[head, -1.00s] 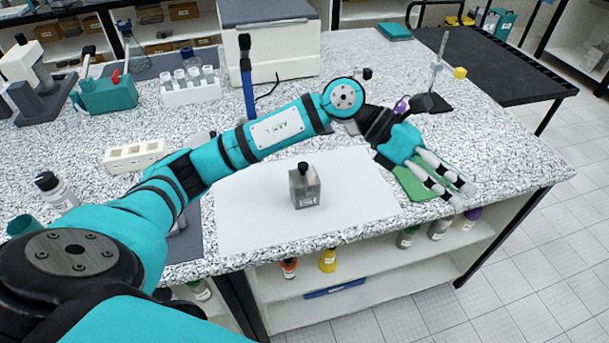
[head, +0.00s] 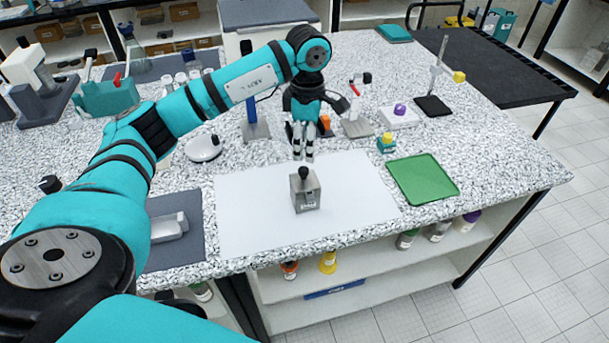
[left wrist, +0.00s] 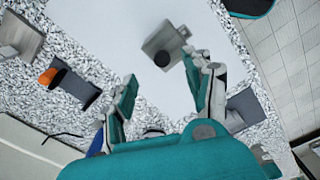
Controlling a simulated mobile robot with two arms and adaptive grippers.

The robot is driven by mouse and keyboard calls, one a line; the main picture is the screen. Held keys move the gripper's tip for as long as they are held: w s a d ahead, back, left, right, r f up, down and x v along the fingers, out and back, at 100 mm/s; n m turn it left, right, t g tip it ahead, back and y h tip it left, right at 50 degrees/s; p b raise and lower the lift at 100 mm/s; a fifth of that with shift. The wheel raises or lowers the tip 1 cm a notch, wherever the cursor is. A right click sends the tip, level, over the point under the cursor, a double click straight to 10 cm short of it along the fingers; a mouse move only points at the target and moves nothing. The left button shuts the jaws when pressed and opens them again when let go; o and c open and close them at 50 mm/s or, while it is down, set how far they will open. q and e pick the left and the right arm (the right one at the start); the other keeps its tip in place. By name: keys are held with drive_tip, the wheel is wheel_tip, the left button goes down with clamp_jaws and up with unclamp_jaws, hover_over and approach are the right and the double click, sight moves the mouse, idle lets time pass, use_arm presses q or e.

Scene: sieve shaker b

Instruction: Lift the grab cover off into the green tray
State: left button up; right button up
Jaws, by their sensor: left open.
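The grab cover, a grey metal block (head: 307,197) with a black knob (head: 301,168) on top, stands upright on the white sheet. It also shows in the left wrist view (left wrist: 163,37), beyond my fingers, with its knob toward the camera. My left gripper (head: 303,157) points down just behind the block, above the sheet's far edge. Its fingers are spread and empty, as the left wrist view (left wrist: 160,72) shows. The green tray (head: 422,180) lies flat and empty at the right of the sheet. My right gripper is not in view.
A small teal jar with a yellow top (head: 387,142) stands behind the tray. Small stands, including one with a purple knob (head: 399,110), stand farther back. A grey mat (head: 176,255) holds a pale tray-like piece at left. The white sheet (head: 250,205) is otherwise clear.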

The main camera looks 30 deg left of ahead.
sight(304, 169)
use_arm(q)
wheel_tip(304, 169, down, 3)
drive_tip(key=shift+f+p, duration=0.1)
drive_tip(key=shift+p, duration=0.25)
drive_tip(key=f+p, duration=0.2)
drive_tip(key=f, duration=0.1)
drive_tip(key=f+p, duration=0.1)
drive_tip(key=shift+s+a+f, duration=0.25)
drive_tip(key=shift+a+f, duration=0.05)
drive_tip(key=shift+f, duration=0.4)
drive_tip(key=shift+w, duration=0.1)
drive_tip(key=c, duration=0.3)
clamp_jaws()
